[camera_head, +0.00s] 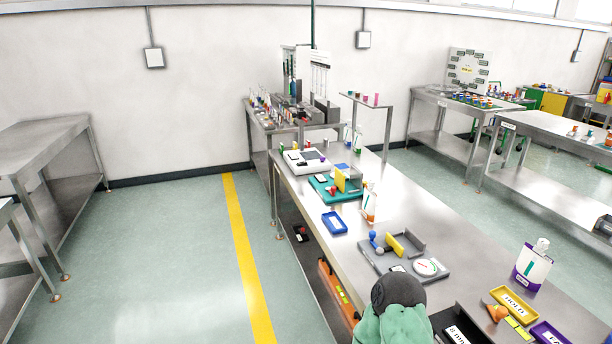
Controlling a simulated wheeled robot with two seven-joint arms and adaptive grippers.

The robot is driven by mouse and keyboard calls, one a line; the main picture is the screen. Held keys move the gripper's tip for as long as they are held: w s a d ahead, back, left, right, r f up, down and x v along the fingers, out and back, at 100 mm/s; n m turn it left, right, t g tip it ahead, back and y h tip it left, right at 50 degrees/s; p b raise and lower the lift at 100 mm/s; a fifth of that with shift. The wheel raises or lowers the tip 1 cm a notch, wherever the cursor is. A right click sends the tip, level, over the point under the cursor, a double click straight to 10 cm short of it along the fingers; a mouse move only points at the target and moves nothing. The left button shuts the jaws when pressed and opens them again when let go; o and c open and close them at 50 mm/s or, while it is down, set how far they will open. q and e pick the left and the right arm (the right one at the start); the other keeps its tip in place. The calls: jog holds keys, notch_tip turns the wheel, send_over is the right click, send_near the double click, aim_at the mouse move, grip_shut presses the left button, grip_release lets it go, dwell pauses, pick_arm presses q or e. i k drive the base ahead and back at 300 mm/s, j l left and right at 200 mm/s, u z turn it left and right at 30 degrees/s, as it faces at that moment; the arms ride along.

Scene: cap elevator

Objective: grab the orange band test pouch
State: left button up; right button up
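A white pouch-like container with an orange band (369,203) stands upright on the long steel table (435,215), near its left edge and right of a blue tray. It is small in the view and I cannot read its label. A larger white container with a purple band (531,266) stands nearer, at the right of the same table.
A blue tray (334,223) lies beside the pouch. A grey fixture plate (436,272) with a dial is in front of it. A teal station (322,187) is behind. A yellow HOLD tray (529,309) is nearer. Open floor (170,250) lies left of the table.

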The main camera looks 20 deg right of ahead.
aim_at(370, 198)
jog(key=i+z, duration=0.1)
jog(key=i, duration=0.4)
jog(key=i+j+z, duration=0.1)
jog(key=i, duration=0.4)
jog(key=i+j+z, duration=0.1)
jog(key=i, duration=0.4)
jog(key=i+j+z, duration=0.1)
jog(key=i, duration=0.35)
